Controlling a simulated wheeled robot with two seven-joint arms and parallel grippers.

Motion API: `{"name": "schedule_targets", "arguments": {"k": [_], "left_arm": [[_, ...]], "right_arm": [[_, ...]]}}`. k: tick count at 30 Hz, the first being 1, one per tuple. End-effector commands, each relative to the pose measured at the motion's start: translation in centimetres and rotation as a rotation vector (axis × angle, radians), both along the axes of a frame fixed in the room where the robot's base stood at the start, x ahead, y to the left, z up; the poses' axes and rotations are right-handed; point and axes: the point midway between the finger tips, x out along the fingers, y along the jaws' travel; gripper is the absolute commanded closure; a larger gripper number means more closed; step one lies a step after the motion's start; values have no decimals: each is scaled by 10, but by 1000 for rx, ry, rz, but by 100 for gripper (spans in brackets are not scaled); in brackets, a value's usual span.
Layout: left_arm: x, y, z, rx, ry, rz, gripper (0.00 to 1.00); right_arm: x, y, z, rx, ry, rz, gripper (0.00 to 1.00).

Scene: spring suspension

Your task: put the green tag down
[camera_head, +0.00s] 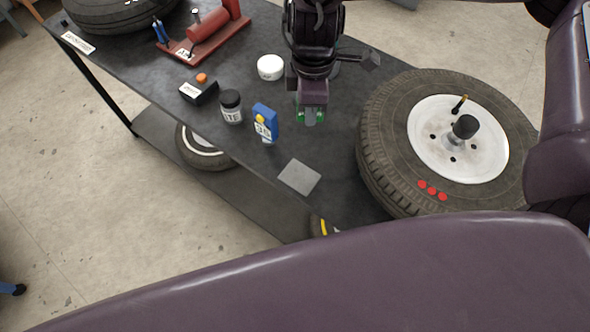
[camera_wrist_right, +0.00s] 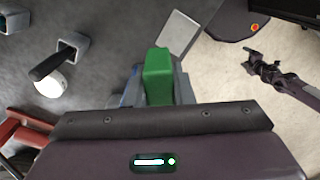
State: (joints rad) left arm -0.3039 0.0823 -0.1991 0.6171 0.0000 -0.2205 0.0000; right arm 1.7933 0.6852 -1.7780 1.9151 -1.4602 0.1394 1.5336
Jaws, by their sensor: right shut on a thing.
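The green tag (camera_wrist_right: 158,78) is between the fingers of my right gripper (camera_head: 311,108) and stands out past them in the right wrist view. In the head view only small green parts (camera_head: 302,116) show at the fingertips. The right gripper is shut on it over the dark table, left of the big wheel. I cannot tell whether the tag touches the table. A dark jointed part at the right of the wrist view looks like my left gripper (camera_wrist_right: 254,62). Its jaw state is unclear.
A grey square plate (camera_head: 299,177) lies near the table edge. A blue bottle (camera_head: 265,122), black jar (camera_head: 231,106) and white tub (camera_head: 271,67) stand left of the gripper. A large wheel (camera_head: 385,165) bounds the right side. A red jack (camera_head: 208,35) lies farther back.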

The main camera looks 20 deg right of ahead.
Motion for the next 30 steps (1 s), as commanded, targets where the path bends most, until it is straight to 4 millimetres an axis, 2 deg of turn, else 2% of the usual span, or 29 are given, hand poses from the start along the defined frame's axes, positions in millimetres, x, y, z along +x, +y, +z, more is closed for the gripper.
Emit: {"name": "schedule_targets", "arguments": {"k": [3,6,12,17,20,30], "left_arm": [[5,-3,12,-5,-7,1,22],[9,-6,17,-8,-13,0,22],[10,-7,22,-9,-15,-1,22],[9,-6,22,-8,-14,-1,22],[8,-5,22,-7,-12,-2,22],[4,-3,15,-3,-6,0,22]], "right_arm": [[-11,12,6,3,4,343,100],[-19,20,8,6,5,592,100],[-29,29,10,8,4,904,100],[-32,31,0,12,8,978,100],[-32,31,-19,14,10,979,100],[-33,31,-102,15,10,974,100]]}}
